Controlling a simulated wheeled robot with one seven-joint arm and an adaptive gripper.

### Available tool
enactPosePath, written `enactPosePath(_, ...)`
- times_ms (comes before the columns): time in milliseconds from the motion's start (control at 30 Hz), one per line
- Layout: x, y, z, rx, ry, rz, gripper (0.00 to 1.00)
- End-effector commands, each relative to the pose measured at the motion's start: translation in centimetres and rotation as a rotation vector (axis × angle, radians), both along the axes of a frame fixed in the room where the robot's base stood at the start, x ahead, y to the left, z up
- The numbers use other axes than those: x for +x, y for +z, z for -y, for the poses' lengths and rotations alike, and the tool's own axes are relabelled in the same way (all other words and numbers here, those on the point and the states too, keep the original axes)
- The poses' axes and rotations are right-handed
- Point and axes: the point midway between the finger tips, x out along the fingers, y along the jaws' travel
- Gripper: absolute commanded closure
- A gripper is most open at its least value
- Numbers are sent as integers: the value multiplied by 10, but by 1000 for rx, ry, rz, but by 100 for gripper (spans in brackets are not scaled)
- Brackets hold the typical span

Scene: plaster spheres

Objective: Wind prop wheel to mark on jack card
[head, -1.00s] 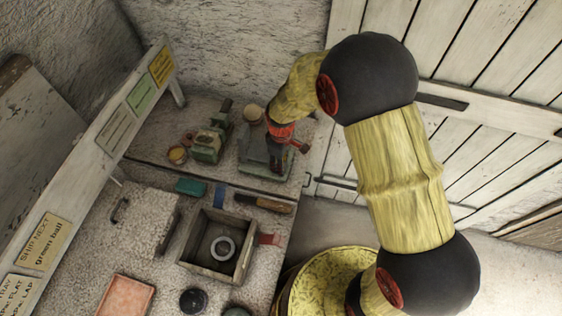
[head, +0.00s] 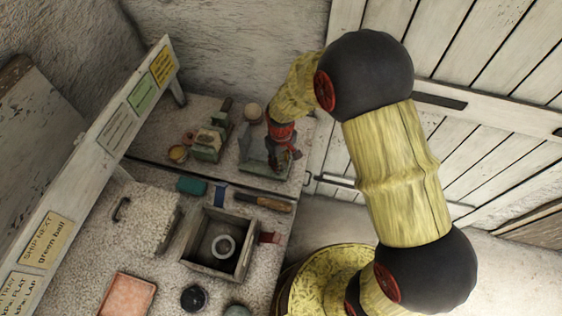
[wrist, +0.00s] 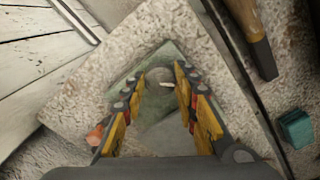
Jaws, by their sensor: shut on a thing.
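The green jack (head: 252,160) stands on the back ledge in the head view, partly hidden by my arm. Its green plate (wrist: 155,52) also shows in the wrist view. My gripper (head: 276,160) points down over it. In the wrist view the yellow-padded fingers of my gripper (wrist: 161,82) flank a grey round part (wrist: 158,73) with a small pale mark. They are closed on what looks like the prop wheel, though the contact is mostly hidden. Small cards (head: 141,94) hang on the slanted board; I cannot read which one is the jack card.
A green device (head: 209,142) stands left of the jack. A wooden-handled tool (head: 264,202), teal block (head: 191,186) and open box (head: 216,245) with a ring lie in front. A red tray (head: 127,294) is at the lower left. A plank door (head: 480,60) stands at the right.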

Motion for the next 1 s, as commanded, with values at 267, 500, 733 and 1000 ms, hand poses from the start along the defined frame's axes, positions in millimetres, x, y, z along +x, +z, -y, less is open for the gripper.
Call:
enactPosePath(267,0,0,0,1,1,1,68)
enactPosePath(500,0,0,0,1,1,1,62)
enactPosePath(733,0,0,0,1,20,1,62)
enactPosePath(1000,0,-1,0,0,226,0,62)
